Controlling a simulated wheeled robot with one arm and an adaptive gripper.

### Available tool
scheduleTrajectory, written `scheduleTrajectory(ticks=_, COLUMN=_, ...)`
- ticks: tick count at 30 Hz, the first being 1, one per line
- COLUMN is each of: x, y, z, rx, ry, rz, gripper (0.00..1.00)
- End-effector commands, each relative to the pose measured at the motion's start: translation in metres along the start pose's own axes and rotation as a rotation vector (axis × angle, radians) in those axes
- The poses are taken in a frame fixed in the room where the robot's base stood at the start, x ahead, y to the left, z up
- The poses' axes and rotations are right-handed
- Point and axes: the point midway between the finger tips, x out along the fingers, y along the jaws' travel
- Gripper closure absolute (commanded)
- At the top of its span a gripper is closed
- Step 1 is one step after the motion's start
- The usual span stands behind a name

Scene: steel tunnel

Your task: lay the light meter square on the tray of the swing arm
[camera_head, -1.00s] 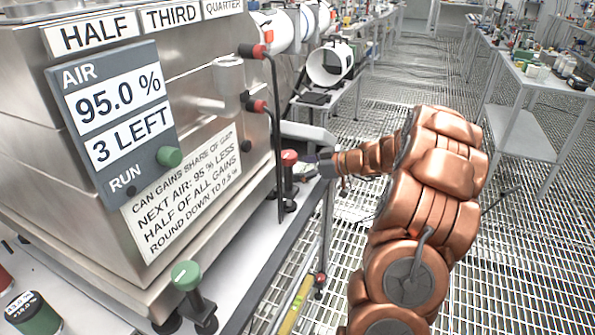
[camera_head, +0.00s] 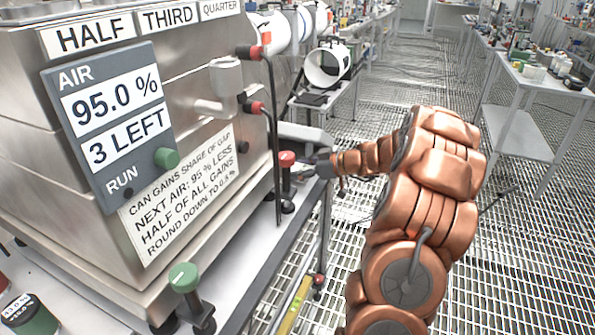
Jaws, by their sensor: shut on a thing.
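My gripper (camera_head: 308,170) is small and partly hidden at the end of my copper arm. It is at the right edge of the bench, just right of a red knob on a dark post (camera_head: 287,158). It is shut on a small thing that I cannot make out. I cannot tell whether that is the light meter. A grey ledge-like part (camera_head: 303,134) lies just behind the gripper. I cannot tell whether it is the swing arm's tray. No other light meter can be made out.
A large steel machine with an AIR panel (camera_head: 112,120) fills the left. A green-topped knob (camera_head: 184,278) stands at the bench's front edge. A black upright rod (camera_head: 274,150) stands left of the gripper. Grating floor (camera_head: 390,80) is open beyond my arm; a side table (camera_head: 515,125) stands right.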

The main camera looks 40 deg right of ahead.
Motion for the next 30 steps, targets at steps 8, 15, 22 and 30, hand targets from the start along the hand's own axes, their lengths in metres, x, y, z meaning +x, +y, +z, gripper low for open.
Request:
scheduleTrajectory(ticks=8, x=-0.011, y=0.000, z=-0.029, rx=-0.005, ry=0.002, rz=0.001, gripper=0.82)
scheduleTrajectory(ticks=15, x=-0.056, y=0.002, z=-0.012, rx=0.001, ry=0.003, rz=0.006, gripper=0.82)
scheduleTrajectory(ticks=22, x=-0.112, y=0.001, z=0.010, rx=0.000, ry=0.003, rz=0.005, gripper=0.82)
scheduleTrajectory(ticks=30, x=-0.160, y=0.001, z=0.030, rx=-0.001, ry=0.002, rz=0.003, gripper=0.82)
